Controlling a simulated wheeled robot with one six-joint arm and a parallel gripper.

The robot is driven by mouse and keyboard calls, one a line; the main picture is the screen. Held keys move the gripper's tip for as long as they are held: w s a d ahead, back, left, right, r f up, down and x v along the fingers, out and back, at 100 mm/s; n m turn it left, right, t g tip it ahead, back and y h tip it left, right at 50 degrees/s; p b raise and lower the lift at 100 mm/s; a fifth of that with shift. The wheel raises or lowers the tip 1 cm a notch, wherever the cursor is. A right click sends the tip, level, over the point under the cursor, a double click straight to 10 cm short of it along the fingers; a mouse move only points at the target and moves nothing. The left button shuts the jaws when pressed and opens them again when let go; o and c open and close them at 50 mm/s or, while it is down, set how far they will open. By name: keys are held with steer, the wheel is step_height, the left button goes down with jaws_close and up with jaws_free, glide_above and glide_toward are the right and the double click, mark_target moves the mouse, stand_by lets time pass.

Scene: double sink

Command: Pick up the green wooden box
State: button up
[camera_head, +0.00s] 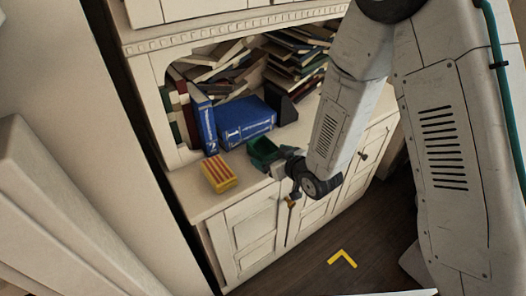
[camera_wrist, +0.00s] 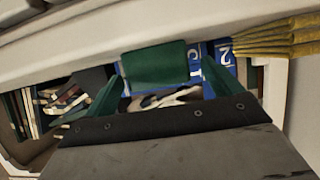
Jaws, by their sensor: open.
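My gripper (camera_head: 279,166) is open right at the box's near right side in the head view. I cannot tell whether it touches the box.
A yellow and red striped box (camera_head: 218,173) lies on the counter to the left. Blue books (camera_head: 246,122) stand behind the green box, with piled books (camera_head: 293,58) further back. The cabinet's front edge and doors (camera_head: 250,233) drop away below. Bare counter (camera_head: 196,199) shows near the left edge.

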mark_target(256, 147)
steer(key=x, duration=0.5)
steer(key=shift+w+r, duration=0.15)
steer(key=shift+w, duration=0.1)
steer(key=shift+c, duration=0.3)
steer(key=c, duration=1.1)
